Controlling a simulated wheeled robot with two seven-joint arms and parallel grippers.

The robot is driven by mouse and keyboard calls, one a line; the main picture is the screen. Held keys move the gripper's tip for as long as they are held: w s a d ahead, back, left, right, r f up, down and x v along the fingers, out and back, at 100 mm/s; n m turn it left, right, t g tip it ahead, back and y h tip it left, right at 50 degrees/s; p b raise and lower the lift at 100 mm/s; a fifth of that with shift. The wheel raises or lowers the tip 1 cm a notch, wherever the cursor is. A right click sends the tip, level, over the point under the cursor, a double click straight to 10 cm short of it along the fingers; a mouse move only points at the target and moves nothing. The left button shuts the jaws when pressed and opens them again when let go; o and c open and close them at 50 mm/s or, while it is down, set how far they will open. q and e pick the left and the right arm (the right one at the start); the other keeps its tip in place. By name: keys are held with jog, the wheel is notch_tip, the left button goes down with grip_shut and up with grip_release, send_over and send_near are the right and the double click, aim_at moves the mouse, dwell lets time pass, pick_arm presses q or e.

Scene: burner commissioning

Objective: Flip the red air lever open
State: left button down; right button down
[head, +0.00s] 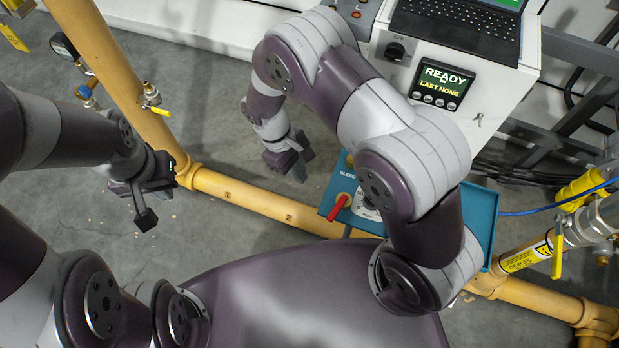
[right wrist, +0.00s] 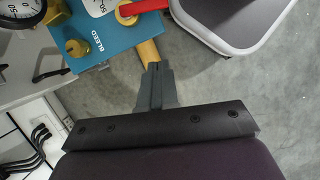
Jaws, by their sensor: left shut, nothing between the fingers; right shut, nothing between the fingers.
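A red lever (head: 338,207) sits on the left part of a blue panel (head: 482,215) marked BLEED, partly hidden behind my right arm. In the right wrist view, a red lever (right wrist: 152,5) runs right from a yellow round fitting (right wrist: 127,12) at the top edge, cut off by the frame. My right gripper (head: 300,170) is shut and empty, left of and above the panel in the head view. Its shut fingers (right wrist: 155,85) point toward the panel, apart from the lever. My left gripper (head: 146,218) is shut and empty, over the floor at the left.
A yellow pipe (head: 240,197) runs along the floor below the panel. A brass knob (right wrist: 77,47) stands on the panel, with a gauge (right wrist: 15,20) beyond. A console with a READY display (head: 440,85) and laptop (head: 455,25) stands behind. Yellow-handled valves (head: 557,255) are at right.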

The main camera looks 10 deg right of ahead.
aim_at(333, 214)
jog(key=s+d+f, duration=0.1)
jog(key=f, duration=0.1)
jog(key=s+d+f+b, duration=0.1)
jog(key=s+f, duration=0.1)
jog(key=f, duration=0.1)
jog(key=s+d+f+b, duration=0.1)
jog(key=d+f, duration=0.1)
jog(key=f, duration=0.1)
jog(key=shift+s, duration=0.2)
jog(key=shift+s+d, duration=0.45)
jog(key=shift+s+d+r+n+p, duration=0.15)
jog(key=shift+s+d+n+p, duration=0.15)
jog(key=shift+s+p, duration=0.2)
jog(key=shift+s+d+r+n+p, duration=0.1)
jog(key=shift+s+d+n+p, duration=0.05)
jog(key=shift+s+n+p, duration=0.3)
jog(key=shift+d+f, duration=0.1)
jog(key=shift+f, duration=0.2)
